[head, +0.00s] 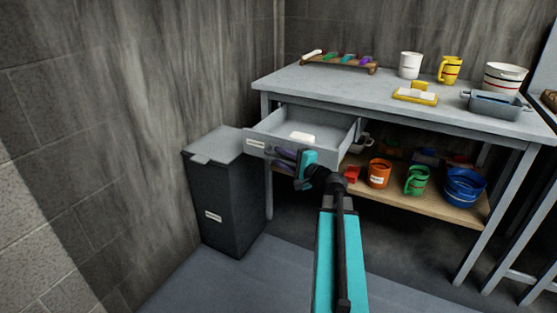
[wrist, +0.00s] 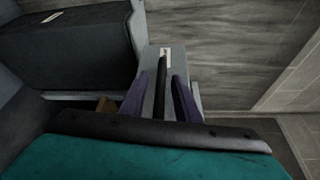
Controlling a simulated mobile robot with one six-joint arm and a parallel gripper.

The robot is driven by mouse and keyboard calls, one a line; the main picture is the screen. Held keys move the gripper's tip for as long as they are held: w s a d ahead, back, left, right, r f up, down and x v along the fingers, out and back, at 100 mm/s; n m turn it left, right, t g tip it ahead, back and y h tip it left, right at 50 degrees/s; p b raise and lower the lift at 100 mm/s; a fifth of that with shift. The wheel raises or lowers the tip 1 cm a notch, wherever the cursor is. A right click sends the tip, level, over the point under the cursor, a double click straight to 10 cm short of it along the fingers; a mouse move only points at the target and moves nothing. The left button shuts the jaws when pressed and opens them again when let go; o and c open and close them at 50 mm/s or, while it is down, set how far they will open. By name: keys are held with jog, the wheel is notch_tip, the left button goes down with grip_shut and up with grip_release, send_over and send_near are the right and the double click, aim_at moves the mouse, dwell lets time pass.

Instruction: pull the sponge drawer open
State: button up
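The sponge drawer (head: 256,143) under the grey table stands pulled out, with a label on its front and a white sponge (head: 302,136) inside. My gripper (head: 285,160) is at the drawer front, toward its right part. In the wrist view, the two purple fingers of my gripper (wrist: 162,92) stand on either side of the dark handle bar (wrist: 165,72), against the grey drawer front (wrist: 156,57). Grey shows between the left finger and the bar, so the fingers look apart. The contact of the right finger with the bar is hard to tell.
A dark lidded bin (head: 222,200) stands left of the drawer, close to its front corner. The lower shelf (head: 432,207) holds an orange mug (head: 379,174), a green mug (head: 417,181) and blue bowls (head: 463,187). The floor (head: 215,278) in front is clear.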

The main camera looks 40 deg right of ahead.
jog(key=shift+a, duration=0.1)
jog(key=s, duration=0.1)
jog(key=s+p, duration=0.1)
jog(key=s, duration=0.3)
jog(key=shift+s+d+r, duration=0.2)
jog(key=shift+s+r, duration=0.05)
jog(key=shift+r, duration=0.15)
jog(key=shift+s+p, duration=0.15)
jog(key=shift+p, duration=0.6)
jog(key=s+p, duration=0.1)
jog(key=p, duration=0.2)
jog(key=shift+s+d, duration=0.1)
jog(key=shift+s, duration=0.05)
jog(key=s+p, duration=0.1)
jog(key=p, duration=0.3)
jog(key=shift+s+r, duration=0.1)
jog(key=shift+s, duration=0.05)
jog(key=shift+s+p, duration=0.2)
jog(key=shift+p, duration=0.4)
jog(key=shift+s+d+p, duration=0.15)
jog(key=shift+s+p, duration=0.2)
jog(key=shift+p, duration=0.5)
